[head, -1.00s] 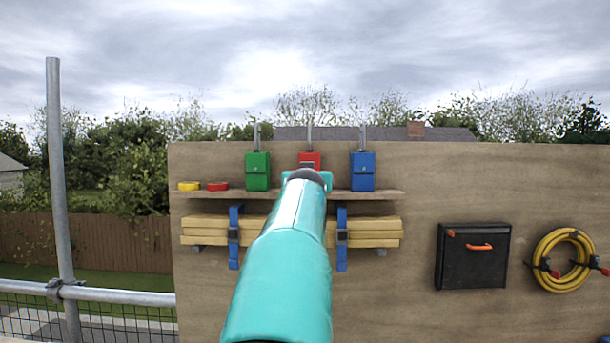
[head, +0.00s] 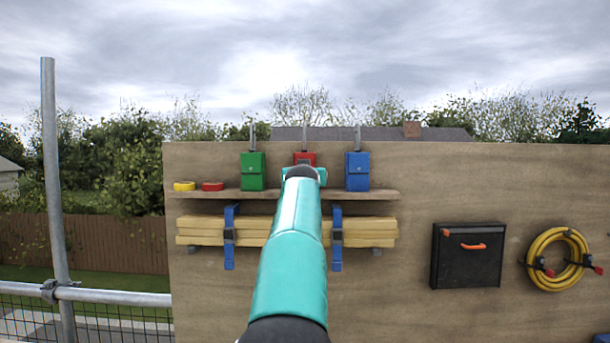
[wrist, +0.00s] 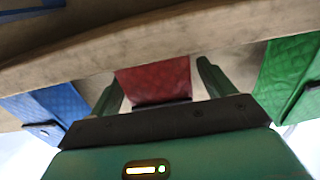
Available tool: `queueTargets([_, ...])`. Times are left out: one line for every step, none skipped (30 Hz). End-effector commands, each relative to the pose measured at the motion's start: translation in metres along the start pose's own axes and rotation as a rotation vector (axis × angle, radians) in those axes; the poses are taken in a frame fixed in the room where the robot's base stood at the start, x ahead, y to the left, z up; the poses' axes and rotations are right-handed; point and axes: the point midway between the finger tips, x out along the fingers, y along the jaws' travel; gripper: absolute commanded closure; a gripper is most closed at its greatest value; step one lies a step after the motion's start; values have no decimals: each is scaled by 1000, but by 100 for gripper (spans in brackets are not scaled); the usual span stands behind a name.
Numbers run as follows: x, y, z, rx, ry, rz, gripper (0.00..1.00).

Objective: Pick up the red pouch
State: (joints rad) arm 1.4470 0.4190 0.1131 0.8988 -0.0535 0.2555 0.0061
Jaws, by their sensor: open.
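The red pouch (head: 305,158) stands upright on the wall shelf between the green and blue pouches. In the head view my arm covers most of it and only its upper part shows. In the wrist view the red pouch (wrist: 154,82) lies between the two fingers of my gripper (wrist: 158,85). In the head view my gripper is mostly hidden behind my teal arm.
A green pouch (head: 253,172) stands left and a blue pouch (head: 357,172) right on the shelf (head: 345,195). Yellow tape (head: 184,186) and red tape (head: 212,186) lie at its left end. Timber (head: 365,232) is strapped below. A black box (head: 468,258) and yellow hose (head: 536,272) hang right.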

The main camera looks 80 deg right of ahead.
Motion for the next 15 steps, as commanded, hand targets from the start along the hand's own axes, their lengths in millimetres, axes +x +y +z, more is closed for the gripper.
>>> queueTargets([0,0,0,0,1,0,18])
queueTargets([0,0,0,0,1,0,18])
queueTargets([0,0,0,0,0,0,18])
queueTargets([0,0,0,0,0,0,18])
queueTargets([0,0,0,0,0,0,24])
queueTargets([0,0,0,0,0,0,32])
queueTargets([0,0,0,0,0,0,38])
queueTargets([0,0,0,0,0,0,44])
queueTargets([0,0,0,0,0,0,52])
queueTargets([0,0,0,0,0,0,57])
queueTargets([0,0,0,0,1,0,63])
queueTargets([0,0,0,0,1,0,71])
queueTargets([0,0,0,0,1,0,77])
queueTargets([-1,0,-2,0,4,0,79])
queueTargets([-1,0,-2,0,4,0,79])
